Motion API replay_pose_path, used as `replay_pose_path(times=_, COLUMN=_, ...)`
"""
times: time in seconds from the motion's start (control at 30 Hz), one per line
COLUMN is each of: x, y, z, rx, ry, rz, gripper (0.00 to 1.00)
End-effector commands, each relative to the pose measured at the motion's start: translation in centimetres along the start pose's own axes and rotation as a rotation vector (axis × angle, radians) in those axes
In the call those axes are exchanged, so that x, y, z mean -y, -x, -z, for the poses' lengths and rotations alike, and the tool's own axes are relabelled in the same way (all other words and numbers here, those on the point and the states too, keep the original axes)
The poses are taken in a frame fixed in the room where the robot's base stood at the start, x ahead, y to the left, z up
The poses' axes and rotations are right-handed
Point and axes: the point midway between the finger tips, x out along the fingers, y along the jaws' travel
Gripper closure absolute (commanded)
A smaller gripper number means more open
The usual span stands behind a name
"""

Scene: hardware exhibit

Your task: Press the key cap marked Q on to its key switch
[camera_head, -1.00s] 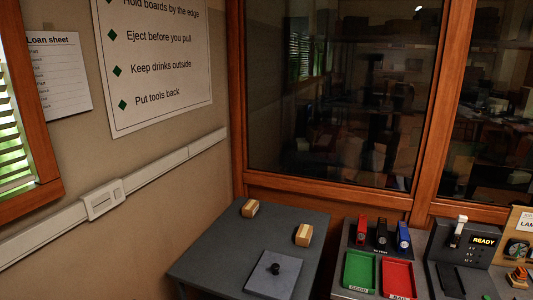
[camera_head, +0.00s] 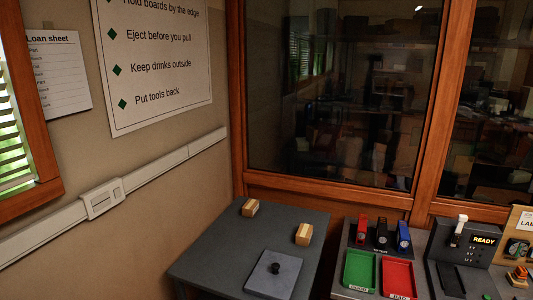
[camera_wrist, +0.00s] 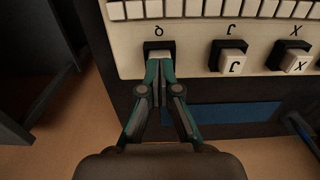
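In the wrist view, my gripper (camera_wrist: 160,66) has its two teal fingertips close together at the Q position of a cream keyboard panel (camera_wrist: 190,60). A pale key cap (camera_wrist: 160,54) shows at the fingertips, in front of the black switch recess (camera_wrist: 150,46) under the upside-down Q label. The fingers look shut on this cap. Its marking is hidden, and I cannot tell whether it is seated on the switch. My gripper is not in the head view.
Caps J (camera_wrist: 232,58) and X (camera_wrist: 296,62) sit to the right. A row of white keys (camera_wrist: 215,9) runs above.

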Motion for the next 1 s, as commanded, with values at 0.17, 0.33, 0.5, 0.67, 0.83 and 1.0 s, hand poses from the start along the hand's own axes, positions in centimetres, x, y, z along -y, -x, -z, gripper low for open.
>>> replay_pose_path(times=0.17, x=0.0, y=1.1, z=0.0, rx=0.000, ry=0.000, rz=0.000, gripper=1.00)
replay_pose_path(times=0.33, x=0.0, y=2.0, z=0.0, rx=0.000, ry=0.000, rz=0.000, gripper=1.00)
replay_pose_path(times=0.5, x=0.0, y=2.9, z=0.0, rx=0.000, ry=0.000, rz=0.000, gripper=1.00)
replay_pose_path(times=0.67, x=0.0, y=3.8, z=0.0, rx=0.000, ry=0.000, rz=0.000, gripper=1.00)
replay_pose_path(times=0.83, x=0.0, y=4.7, z=0.0, rx=0.000, ry=0.000, rz=0.000, gripper=1.00)
replay_pose_path(times=1.0, x=0.0, y=5.6, z=0.0, rx=0.000, ry=0.000, rz=0.000, gripper=1.00)
